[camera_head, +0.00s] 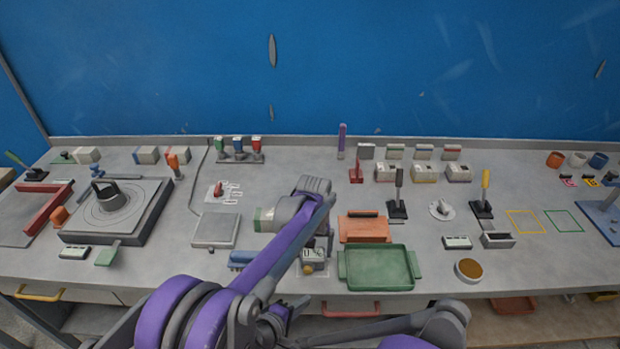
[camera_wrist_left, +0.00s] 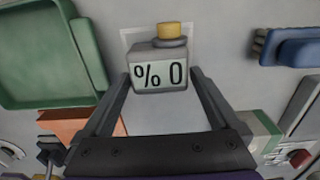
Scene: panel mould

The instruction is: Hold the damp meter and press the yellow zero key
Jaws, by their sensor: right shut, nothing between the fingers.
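The damp meter (camera_head: 313,259) is a small grey box near the table's front edge, left of the green tray. In the left wrist view its display (camera_wrist_left: 160,75) reads "% 0" as I see it. The yellow zero key (camera_wrist_left: 170,31) stands on top and shows in the head view (camera_head: 307,270). My left gripper (camera_head: 318,247) points down at the meter. In the wrist view its two fingers (camera_wrist_left: 160,78) lie close along the meter's two sides; whether they press on it is unclear. My right gripper (camera_head: 272,325) is low by the front edge, shut and empty, partly hidden by my arms.
The green tray (camera_head: 380,285) and an orange block (camera_head: 365,229) lie right of the meter. A blue brush-like item (camera_head: 243,259) and a grey square plate (camera_head: 215,231) lie to its left. A red handle (camera_head: 351,309) is on the front below.

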